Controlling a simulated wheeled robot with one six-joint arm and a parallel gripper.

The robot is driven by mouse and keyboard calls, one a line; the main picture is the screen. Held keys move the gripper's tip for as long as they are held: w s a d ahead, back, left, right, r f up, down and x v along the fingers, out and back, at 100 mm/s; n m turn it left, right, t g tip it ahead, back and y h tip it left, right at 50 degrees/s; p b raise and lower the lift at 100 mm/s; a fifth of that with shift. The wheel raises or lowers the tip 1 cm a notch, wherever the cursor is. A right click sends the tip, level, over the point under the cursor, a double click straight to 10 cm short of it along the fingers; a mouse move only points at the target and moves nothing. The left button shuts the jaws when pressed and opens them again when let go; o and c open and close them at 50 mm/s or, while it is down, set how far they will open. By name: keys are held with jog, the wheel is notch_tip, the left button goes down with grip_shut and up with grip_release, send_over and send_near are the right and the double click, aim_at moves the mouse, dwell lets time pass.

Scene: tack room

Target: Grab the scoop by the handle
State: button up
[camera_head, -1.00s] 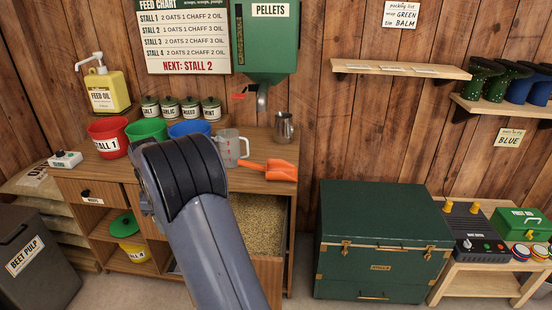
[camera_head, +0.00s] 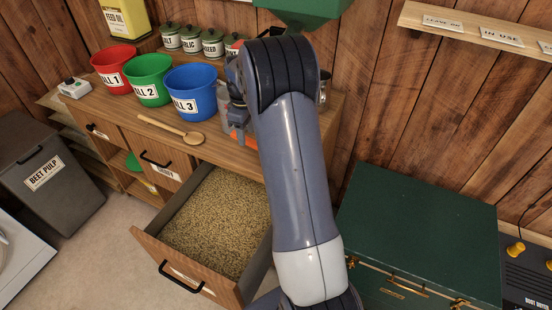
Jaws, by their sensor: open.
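The orange scoop (camera_head: 250,140) lies on the wooden counter (camera_head: 215,150), mostly hidden behind my arm and gripper; only small orange patches show. My gripper (camera_head: 238,138) points down at the scoop, close over it, with its jaws open. Whether the fingers are around the handle or touching it cannot be seen. The clear measuring jug (camera_head: 223,95) is partly visible just behind the gripper.
A wooden spoon (camera_head: 172,129) lies left of the gripper. Red (camera_head: 113,70), green (camera_head: 148,80) and blue (camera_head: 191,93) buckets stand behind it. An open grain drawer (camera_head: 215,220) juts out below. A green trunk (camera_head: 420,230) stands right.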

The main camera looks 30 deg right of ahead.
aim_at(249, 140)
jog(key=shift+w+d+f, duration=0.15)
jog(key=shift+d+f, duration=0.3)
jog(key=shift+f, duration=0.3)
jog(key=shift+w+f+p, duration=0.15)
jog(key=shift+f+p, duration=0.2)
jog(key=shift+f, duration=0.95)
jog(key=shift+w+f+p, duration=0.1)
jog(key=shift+f+p, duration=0.2)
jog(key=shift+f, duration=1)
jog(key=shift+c, duration=0.5)
grip_shut()
